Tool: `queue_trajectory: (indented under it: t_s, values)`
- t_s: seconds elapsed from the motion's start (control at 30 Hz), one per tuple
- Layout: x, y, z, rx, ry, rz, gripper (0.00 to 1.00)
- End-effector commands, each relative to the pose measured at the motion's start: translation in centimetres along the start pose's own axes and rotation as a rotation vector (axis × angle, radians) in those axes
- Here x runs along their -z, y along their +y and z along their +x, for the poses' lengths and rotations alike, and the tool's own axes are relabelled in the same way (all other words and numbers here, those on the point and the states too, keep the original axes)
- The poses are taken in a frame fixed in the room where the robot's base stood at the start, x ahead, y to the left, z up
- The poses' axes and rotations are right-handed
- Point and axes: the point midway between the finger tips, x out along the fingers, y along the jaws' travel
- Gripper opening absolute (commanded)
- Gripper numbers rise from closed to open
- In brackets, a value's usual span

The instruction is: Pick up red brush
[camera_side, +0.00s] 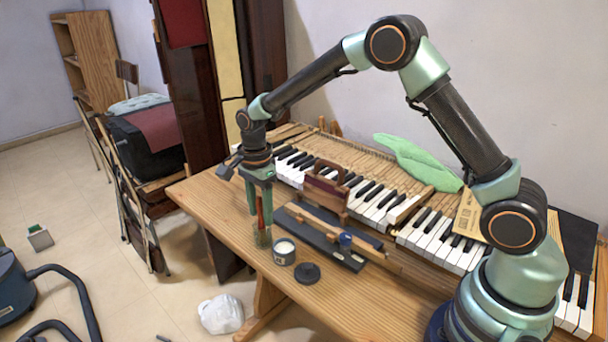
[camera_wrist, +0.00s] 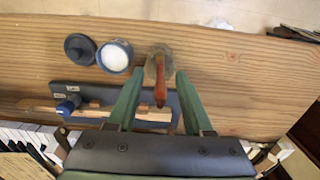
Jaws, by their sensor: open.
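The red brush (camera_side: 260,210) stands upright with its red handle up, near the table's front edge. Its lower end is in a small clear holder (camera_side: 262,239), perhaps a glass. In the wrist view the red handle (camera_wrist: 160,92) lies between my fingers. My gripper (camera_side: 260,212) points down over the brush, with one green finger on each side of the handle. In the wrist view my gripper (camera_wrist: 159,76) is open, with gaps visible between the handle and both fingers. The bristles are hard to make out.
A jar of white stuff (camera_side: 284,252) and its dark lid (camera_side: 307,273) stand right of the brush. A dark long block (camera_side: 318,238) with a blue knob (camera_side: 345,240) lies behind them. Piano keys (camera_side: 375,205) and a green cloth (camera_side: 415,163) are farther back.

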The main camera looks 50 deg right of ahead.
Motion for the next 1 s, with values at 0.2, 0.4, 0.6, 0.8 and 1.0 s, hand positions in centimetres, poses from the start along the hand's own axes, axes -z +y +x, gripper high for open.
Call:
queue_trajectory:
  t_s: [0.2, 0.4, 0.6, 0.8, 1.0]
  values:
    - [0.0, 0.0, 0.0, 0.0, 0.0, 0.0, 0.36]
    - [0.0, 0.0, 0.0, 0.0, 0.0, 0.0, 0.0]
    - [0.0, 0.0, 0.0, 0.0, 0.0, 0.0, 0.0]
    - [0.0, -0.1, -0.7, 0.002, 0.0, 0.0, 0.0]
    - [0.0, -0.1, -3.1, 0.004, 0.0, 0.0, 0.0]
